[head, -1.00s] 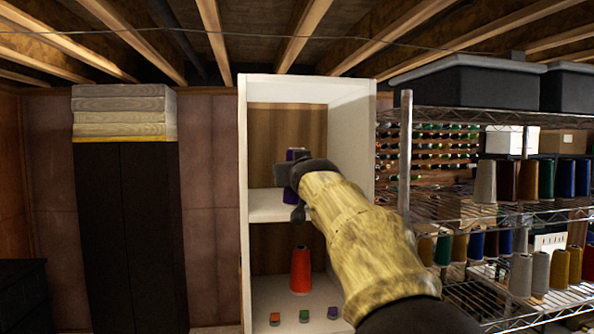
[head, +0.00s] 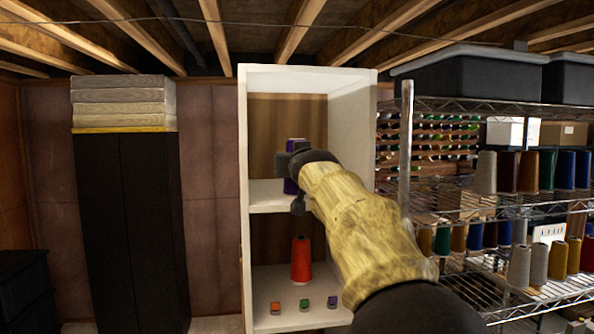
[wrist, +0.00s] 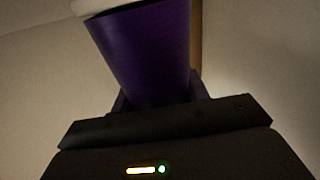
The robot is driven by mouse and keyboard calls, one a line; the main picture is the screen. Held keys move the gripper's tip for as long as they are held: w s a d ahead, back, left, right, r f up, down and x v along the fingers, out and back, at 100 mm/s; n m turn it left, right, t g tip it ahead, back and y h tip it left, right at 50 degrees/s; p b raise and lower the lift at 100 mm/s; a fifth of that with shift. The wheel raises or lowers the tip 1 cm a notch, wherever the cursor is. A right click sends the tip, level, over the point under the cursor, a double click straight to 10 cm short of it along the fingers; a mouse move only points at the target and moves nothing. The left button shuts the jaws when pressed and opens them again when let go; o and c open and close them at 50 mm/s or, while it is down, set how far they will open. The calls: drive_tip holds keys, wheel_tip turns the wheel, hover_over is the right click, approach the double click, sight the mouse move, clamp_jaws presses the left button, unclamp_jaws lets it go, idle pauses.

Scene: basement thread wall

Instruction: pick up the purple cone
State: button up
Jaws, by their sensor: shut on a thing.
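The purple cone (head: 290,187) is at the middle shelf of the white cabinet. It is upright, partly hidden behind my gripper (head: 292,178). My gripper is shut on the purple cone, reaching in from the right. In the wrist view, the cone (wrist: 148,50) stands large between the two fingers (wrist: 158,95), with its wider end towards the top of the picture. I cannot tell whether the base of the cone touches the shelf or hangs just above it.
The white cabinet (head: 243,150) has side walls and a middle shelf (head: 265,203) close around my arm. A red cone (head: 301,260) stands on the lower shelf behind several small coloured blocks (head: 304,304). A wire rack (head: 407,150) with thread cones stands at the right.

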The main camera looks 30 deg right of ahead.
drive_tip(key=shift+r, duration=0.1)
drive_tip(key=shift+r+p, duration=0.5)
drive_tip(key=shift+r, duration=4.45)
